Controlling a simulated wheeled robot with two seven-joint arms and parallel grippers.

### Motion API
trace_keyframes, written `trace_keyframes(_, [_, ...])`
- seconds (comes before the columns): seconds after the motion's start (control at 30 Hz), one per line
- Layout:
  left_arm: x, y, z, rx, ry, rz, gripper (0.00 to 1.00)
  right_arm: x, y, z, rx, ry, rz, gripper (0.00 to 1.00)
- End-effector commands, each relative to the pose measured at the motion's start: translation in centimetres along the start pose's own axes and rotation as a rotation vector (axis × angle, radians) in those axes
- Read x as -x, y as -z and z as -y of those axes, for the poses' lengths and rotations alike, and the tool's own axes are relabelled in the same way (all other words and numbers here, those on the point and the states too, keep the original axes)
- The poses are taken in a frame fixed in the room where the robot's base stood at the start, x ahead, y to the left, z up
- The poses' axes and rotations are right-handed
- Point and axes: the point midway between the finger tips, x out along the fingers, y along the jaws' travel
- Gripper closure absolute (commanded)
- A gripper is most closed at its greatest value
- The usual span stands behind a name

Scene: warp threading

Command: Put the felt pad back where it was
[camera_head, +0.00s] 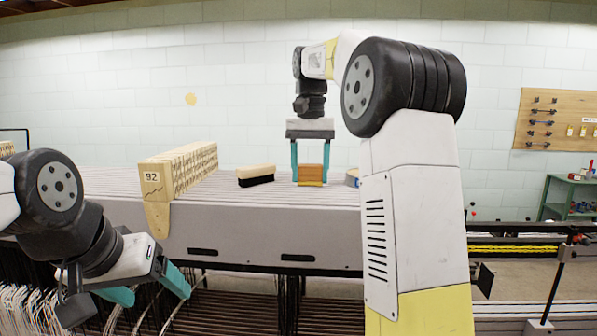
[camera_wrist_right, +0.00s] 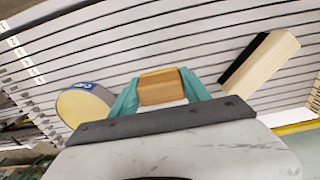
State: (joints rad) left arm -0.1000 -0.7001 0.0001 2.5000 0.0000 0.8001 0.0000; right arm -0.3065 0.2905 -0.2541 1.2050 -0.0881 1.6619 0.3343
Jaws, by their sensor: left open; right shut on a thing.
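The felt pad (camera_head: 311,172) is a small orange-brown block with a yellow layer along its lower edge. It also shows in the right wrist view (camera_wrist_right: 158,90), between the teal fingers. My right gripper (camera_head: 311,179) points down and is shut on the pad from both sides, at the grey slatted top of the loom (camera_head: 215,199). I cannot tell whether the pad touches the surface. My left gripper (camera_head: 158,297) is open and empty at the lower left, below the front edge of that top, near the white threads.
A black-bristled brush (camera_head: 256,175) lies left of the pad. A long wooden block marked 92 (camera_head: 181,172) stands farther left. A round tape roll (camera_wrist_right: 82,108) lies on the pad's other side, mostly hidden by my right arm in the head view. Bare surface separates these things.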

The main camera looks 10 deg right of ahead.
Motion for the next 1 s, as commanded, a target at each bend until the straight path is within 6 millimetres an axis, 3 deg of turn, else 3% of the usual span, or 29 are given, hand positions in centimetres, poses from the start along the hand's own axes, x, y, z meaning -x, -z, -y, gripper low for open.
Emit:
trace_keyframes(0.17, [0.0, 0.0, 0.0, 0.000, 0.000, 0.000, 0.24, -0.3, 0.0, 0.0, 0.000, -0.001, 0.001, 0.78])
trace_keyframes(0.2, [0.0, 0.0, 0.0, 0.000, 0.000, 0.000, 0.24, -0.3, 0.0, 0.0, 0.000, 0.000, 0.001, 0.38])
trace_keyframes(0.3, [0.0, 0.0, 0.0, 0.000, 0.000, 0.000, 0.24, -0.3, 0.0, 0.0, 0.000, -0.001, 0.001, 0.24])
trace_keyframes(0.67, [0.0, 0.0, 0.0, 0.000, 0.000, 0.000, 0.24, 0.2, 0.0, 0.0, 0.000, 0.000, -0.001, 0.24])
trace_keyframes(1.0, [0.0, 0.0, 0.0, 0.000, 0.000, 0.000, 0.24, 5.2, 0.1, 0.0, -0.001, 0.000, -0.002, 0.24])
